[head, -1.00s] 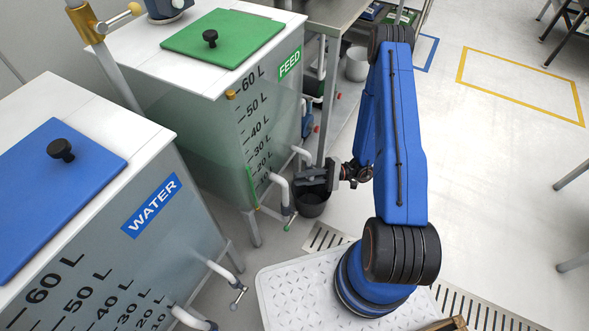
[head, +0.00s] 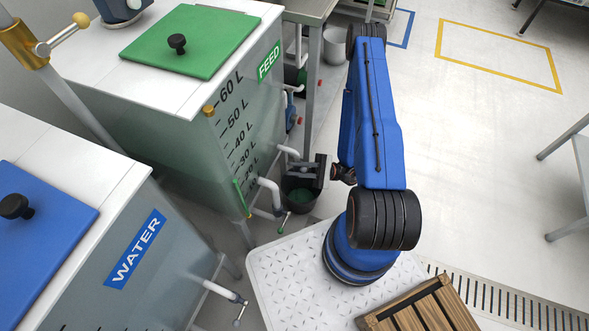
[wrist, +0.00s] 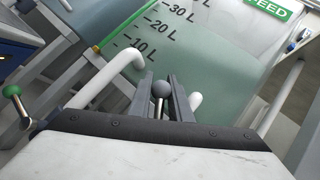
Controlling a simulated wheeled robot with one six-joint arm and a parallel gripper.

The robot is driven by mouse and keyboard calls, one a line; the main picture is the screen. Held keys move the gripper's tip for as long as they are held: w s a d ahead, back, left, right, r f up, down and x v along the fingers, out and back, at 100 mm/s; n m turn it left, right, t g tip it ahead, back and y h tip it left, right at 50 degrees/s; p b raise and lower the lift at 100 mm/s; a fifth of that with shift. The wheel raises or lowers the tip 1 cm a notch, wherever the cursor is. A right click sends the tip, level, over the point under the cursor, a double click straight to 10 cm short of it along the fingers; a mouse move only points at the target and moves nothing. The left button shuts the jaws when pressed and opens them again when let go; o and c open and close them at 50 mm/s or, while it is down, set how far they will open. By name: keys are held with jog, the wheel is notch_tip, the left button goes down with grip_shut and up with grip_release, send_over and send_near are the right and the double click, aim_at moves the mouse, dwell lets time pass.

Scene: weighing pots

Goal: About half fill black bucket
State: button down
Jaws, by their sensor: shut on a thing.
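The black bucket (head: 299,207) stands on the floor beside the feed tank (head: 190,130), below my gripper (head: 306,172). Green liquid shows inside it; my gripper partly covers its rim, so its level is hard to judge. In the wrist view, my gripper (wrist: 162,95) is shut on a grey ball knob (wrist: 161,88) on a thin metal stem, in front of the tank's lower wall. The bucket is not visible in the wrist view.
The water tank (head: 150,250) with its own tap (head: 238,298) stands at the lower left. A wooden crate (head: 425,310) sits at the bottom right. A metal bench (head: 312,12) is behind the feed tank. Open floor lies to the right.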

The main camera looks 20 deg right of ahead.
dwell(0.3)
jog(key=c, duration=1.8)
grip_release()
jog(key=shift+o, duration=0.2)
jog(key=shift+d, duration=0.1)
jog(key=v, duration=1.7)
jog(key=shift+d+f, duration=0.15)
jog(key=shift+f, duration=0.05)
